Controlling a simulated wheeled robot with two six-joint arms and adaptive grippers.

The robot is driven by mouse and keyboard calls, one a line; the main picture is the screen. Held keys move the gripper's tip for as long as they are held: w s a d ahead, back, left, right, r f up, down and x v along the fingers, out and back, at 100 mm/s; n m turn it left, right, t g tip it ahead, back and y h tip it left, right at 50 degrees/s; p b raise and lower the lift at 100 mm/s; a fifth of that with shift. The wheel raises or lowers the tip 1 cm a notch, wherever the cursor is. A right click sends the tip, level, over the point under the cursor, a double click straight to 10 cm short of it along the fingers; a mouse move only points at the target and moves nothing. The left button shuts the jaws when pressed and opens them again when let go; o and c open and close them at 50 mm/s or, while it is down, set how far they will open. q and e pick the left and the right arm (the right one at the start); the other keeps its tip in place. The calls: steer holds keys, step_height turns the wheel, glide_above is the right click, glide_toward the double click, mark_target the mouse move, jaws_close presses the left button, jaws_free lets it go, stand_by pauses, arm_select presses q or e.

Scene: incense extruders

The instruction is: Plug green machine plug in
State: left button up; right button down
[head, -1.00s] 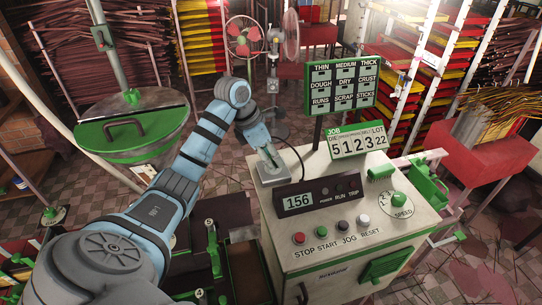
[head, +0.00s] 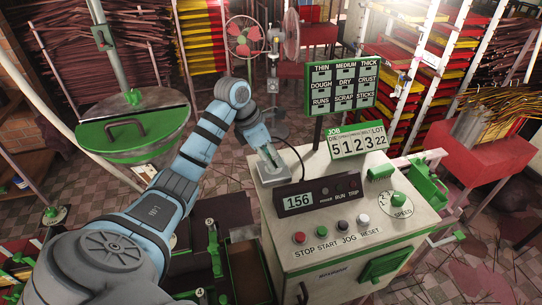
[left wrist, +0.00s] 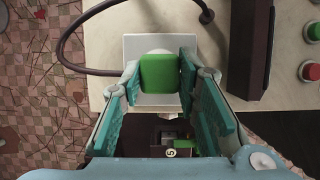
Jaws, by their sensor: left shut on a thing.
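My left gripper (head: 270,157) points down at the back-left corner of the cream machine cabinet (head: 345,225). In the left wrist view its teal-padded fingers (left wrist: 160,85) are shut on a green plug (left wrist: 160,73). The plug is in front of a pale square plate (left wrist: 133,47), which shows as a grey block (head: 272,178) on the cabinet top in the head view. I cannot tell whether the plug is seated in it. A dark cable (left wrist: 62,50) loops beside the plug and back to the cabinet top. My right gripper is not in view.
A display box reading 156 (head: 298,201) and a row of buttons (head: 299,237) are right of the gripper. A label board (head: 340,88) and a JOB counter (head: 358,142) stand behind. A green-lidded drum (head: 130,130) is at left.

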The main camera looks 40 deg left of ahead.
arm_select(q)
steer(key=shift+f+b, duration=0.45)
steer(key=shift+f, duration=0.25)
stand_by(0.6)
steer(key=o, duration=1.2)
steer(key=shift+c, duration=0.2)
steer(key=shift+r, duration=0.15)
steer(key=v, duration=0.7)
steer(key=shift+r, duration=0.2)
steer(key=shift+a, duration=0.1)
